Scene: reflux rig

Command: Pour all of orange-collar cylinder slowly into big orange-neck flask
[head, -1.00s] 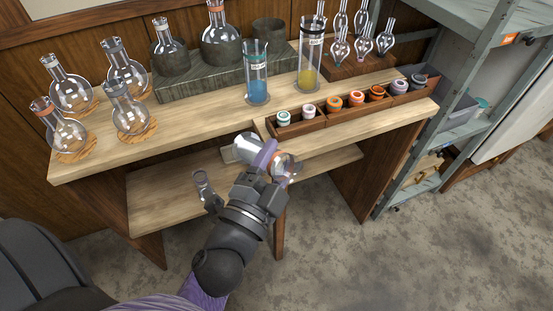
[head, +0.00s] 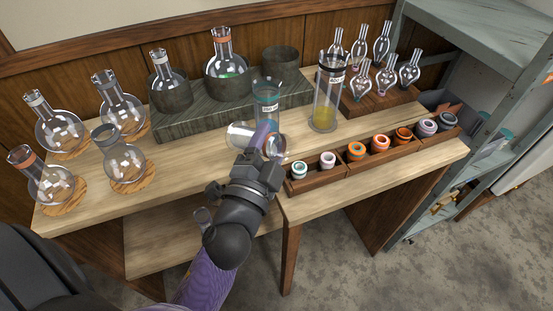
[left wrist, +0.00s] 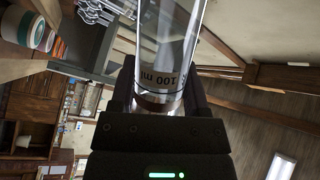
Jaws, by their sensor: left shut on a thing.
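My left gripper (head: 262,142) is shut on a clear glass cylinder (head: 240,135), held tilted far over above the bench's front edge. Its collar is hidden in the head view. In the left wrist view the cylinder (left wrist: 172,55) shows a "100 ml" mark and a brownish band low down, and its glass looks clear and empty. A large orange-neck flask (head: 226,75) sits in the grey stand at the back with a little green liquid at its bottom. Another orange-neck flask (head: 48,185) stands at the front left on a cork ring. My right gripper is out of view.
A blue-filled cylinder (head: 267,103) stands just behind the held one. A yellow-filled cylinder (head: 328,95) stands to its right. Several flasks fill the left bench. A wooden tray (head: 318,180) of coloured rings lies at the front right. Bare bench (head: 190,155) lies left of the gripper.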

